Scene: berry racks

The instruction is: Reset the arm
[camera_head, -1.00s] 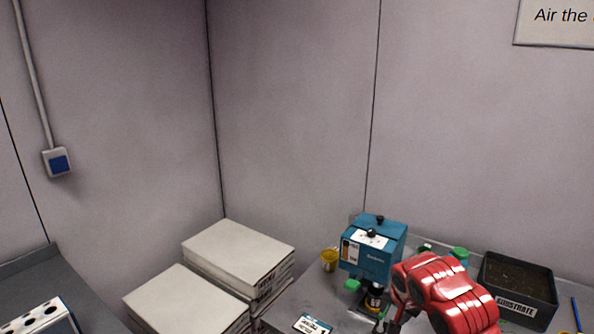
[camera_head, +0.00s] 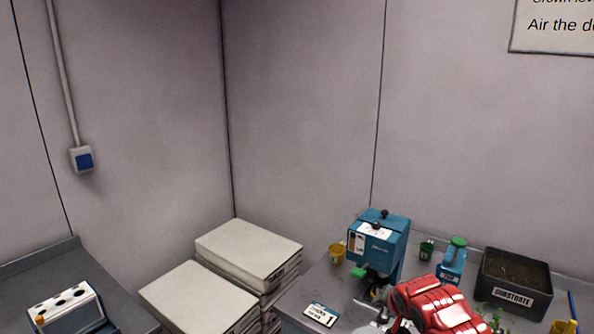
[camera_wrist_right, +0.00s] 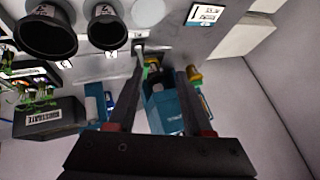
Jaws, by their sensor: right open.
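My right arm (camera_head: 437,306) is red and comes up from the bottom edge in the head view, in front of the bench. My right gripper (camera_wrist_right: 160,70) shows in the right wrist view with its two dark fingers apart and nothing held between them. The blue bench device (camera_head: 378,240) stands on the bench left of my arm in the head view. In the wrist view the blue device (camera_wrist_right: 163,112) appears behind the gap between the fingers; I cannot tell the distance. My left gripper is not in view.
Two black pots (camera_wrist_right: 46,32) show in the wrist view.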

